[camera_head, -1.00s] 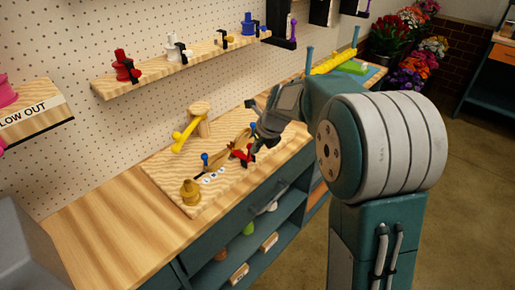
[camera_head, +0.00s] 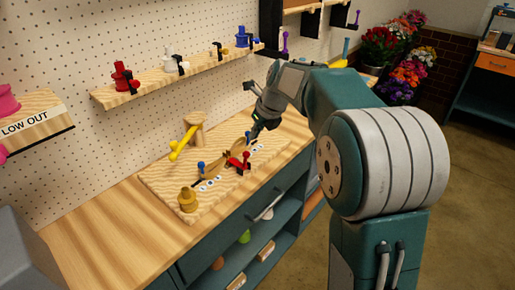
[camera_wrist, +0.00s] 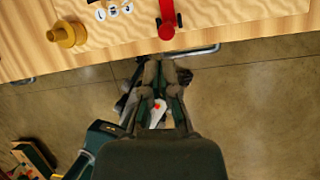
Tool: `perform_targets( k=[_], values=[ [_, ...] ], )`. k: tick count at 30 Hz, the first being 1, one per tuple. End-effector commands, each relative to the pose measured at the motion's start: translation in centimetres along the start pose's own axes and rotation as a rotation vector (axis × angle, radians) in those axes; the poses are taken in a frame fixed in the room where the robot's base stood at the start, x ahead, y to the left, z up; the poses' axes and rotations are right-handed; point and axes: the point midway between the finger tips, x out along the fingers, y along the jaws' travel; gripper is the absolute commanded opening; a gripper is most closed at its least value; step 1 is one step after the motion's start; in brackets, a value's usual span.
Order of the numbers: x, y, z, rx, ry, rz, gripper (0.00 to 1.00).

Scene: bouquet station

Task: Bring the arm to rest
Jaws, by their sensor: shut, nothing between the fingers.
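My arm reaches from the right over the workbench in the head view. My gripper (camera_head: 257,131) is shut and empty. In that view it overlaps the far right part of a wooden board; whether it touches anything there I cannot tell. The wrist view shows my gripper (camera_wrist: 163,62) from behind, its fingers together, with the bench edge and floor beyond. The wooden board (camera_head: 160,180) lies on the bench and carries a yellow spool-like piece (camera_head: 187,199), a red piece (camera_head: 238,161) and a blue-topped pin (camera_head: 201,168).
A post with a yellow arm (camera_head: 183,144) stands at the board's back. A pegboard shelf (camera_head: 190,68) holds coloured spools above. Drawers and open shelves (camera_head: 245,245) are below the bench. Flowers (camera_head: 405,60) stand at the back right. The bench's front left (camera_head: 110,235) is clear.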

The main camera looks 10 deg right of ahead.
Motion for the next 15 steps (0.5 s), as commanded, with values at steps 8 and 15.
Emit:
perform_targets(
  k=[8, 15],
  values=[
    [-0.81, 0.16, 0.76, -0.001, 0.002, 0.000, 0.00],
    [-1.08, 0.17, 0.50, -0.019, 0.001, -0.001, 0.00]
  ],
)
